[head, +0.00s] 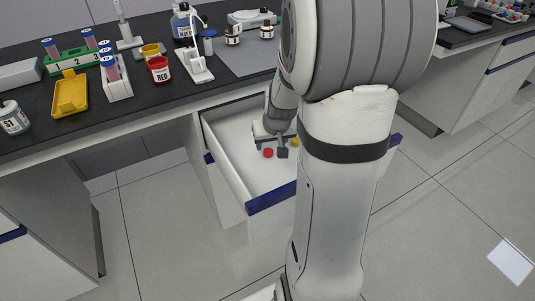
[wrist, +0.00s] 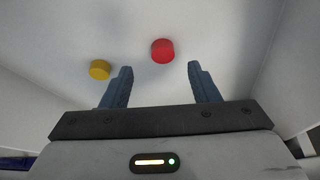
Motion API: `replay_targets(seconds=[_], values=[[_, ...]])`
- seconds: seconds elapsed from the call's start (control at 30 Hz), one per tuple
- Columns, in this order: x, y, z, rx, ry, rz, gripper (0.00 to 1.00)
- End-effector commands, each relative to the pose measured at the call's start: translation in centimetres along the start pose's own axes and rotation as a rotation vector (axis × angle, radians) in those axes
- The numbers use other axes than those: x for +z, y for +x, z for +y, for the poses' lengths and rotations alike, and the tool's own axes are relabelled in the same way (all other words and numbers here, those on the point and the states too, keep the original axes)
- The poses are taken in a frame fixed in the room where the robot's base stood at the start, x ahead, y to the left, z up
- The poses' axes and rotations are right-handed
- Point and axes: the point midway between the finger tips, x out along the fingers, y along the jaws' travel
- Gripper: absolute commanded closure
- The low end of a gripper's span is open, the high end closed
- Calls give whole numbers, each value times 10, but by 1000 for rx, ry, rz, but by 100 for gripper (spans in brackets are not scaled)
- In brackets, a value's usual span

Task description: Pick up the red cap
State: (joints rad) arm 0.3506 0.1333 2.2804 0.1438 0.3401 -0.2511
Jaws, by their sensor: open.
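The red cap (head: 268,153) lies on the floor of the open white drawer (head: 226,140). In the wrist view the red cap (wrist: 162,51) is a round disc just beyond and between the two fingertips. My gripper (head: 270,148) is inside the drawer, close to the cap, its far side partly hidden by my arm. In the wrist view my gripper (wrist: 160,74) is open, with its blue-grey fingers apart and nothing between them.
A yellow cap (wrist: 99,69) lies left of the red one in the wrist view; it also shows in the head view (head: 295,142). Drawer walls rise around my gripper. The black bench (head: 140,98) above holds a yellow tray (head: 70,94), racks and bottles.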

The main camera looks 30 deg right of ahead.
Motion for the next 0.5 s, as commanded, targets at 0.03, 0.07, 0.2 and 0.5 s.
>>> replay_targets(seconds=[0.03,0.07,0.2,0.5], values=[[2,11,-2,-1,-1,-3,45],[3,16,-4,-1,-2,-4,45],[2,36,-5,-1,0,-3,45],[1,39,-4,0,0,0,48]])
